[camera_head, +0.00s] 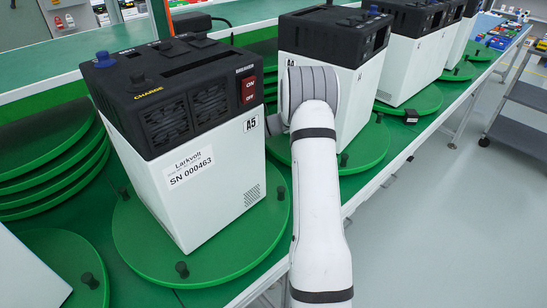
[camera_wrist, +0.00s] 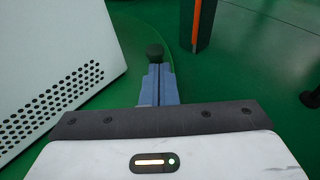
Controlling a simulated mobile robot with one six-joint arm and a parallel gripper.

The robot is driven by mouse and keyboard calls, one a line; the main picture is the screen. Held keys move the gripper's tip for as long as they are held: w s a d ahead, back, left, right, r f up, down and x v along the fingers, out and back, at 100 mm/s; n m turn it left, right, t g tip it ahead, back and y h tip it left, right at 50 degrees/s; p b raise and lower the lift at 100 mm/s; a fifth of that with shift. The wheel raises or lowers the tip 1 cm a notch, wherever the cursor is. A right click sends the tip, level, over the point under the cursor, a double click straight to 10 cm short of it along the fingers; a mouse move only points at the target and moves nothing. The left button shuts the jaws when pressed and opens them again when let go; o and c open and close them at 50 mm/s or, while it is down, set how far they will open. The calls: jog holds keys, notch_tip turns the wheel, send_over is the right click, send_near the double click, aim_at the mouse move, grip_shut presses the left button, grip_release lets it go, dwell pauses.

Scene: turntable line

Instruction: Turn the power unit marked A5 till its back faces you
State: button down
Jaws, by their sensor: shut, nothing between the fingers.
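The power unit marked A5 (camera_head: 205,190) is a white box with a black top, upright on a round green turntable (camera_head: 240,255). One face with vents, "CHARGE" and a "Larkvolt SN 000463" label is turned towards me. A perforated white panel (camera_wrist: 60,75) is at left.
Another power unit (camera_head: 325,90) stands right behind my arm, with more units further along the bench. Stacked green discs (camera_head: 45,165) lie at left. A dark post with an orange stripe (camera_wrist: 202,22) shows in the wrist view. Grey floor lies open at right.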

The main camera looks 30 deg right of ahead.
notch_tip(320, 180, up, 10)
jog(key=shift+p, duration=0.4)
jog(key=s+d+n+g+h+p, duration=0.2)
jog(key=s+d+g+h, duration=0.15)
jog(key=s, duration=0.65)
jog(key=s+d+n+g+h+p, duration=0.1)
jog(key=s+d+g+h+p, duration=0.2)
jog(key=s, duration=0.8)
jog(key=s+d+n+g+h+p, duration=0.2)
jog(key=s+d+h, duration=0.15)
jog(key=s, duration=0.65)
jog(key=s+a+r+n+t+h, duration=0.1)
jog(key=s+a+r+n+t, duration=0.1)
jog(key=a+n, duration=0.7)
jog(key=s+a+r+n+t+h, duration=0.2)
jog(key=s+a+r+n, duration=0.3)
jog(key=a+n, duration=0.3)
jog(key=shift+s+a+r+n+t, duration=0.35)
jog(key=shift+r+n, duration=0.1)
jog(key=shift+n, duration=0.15)
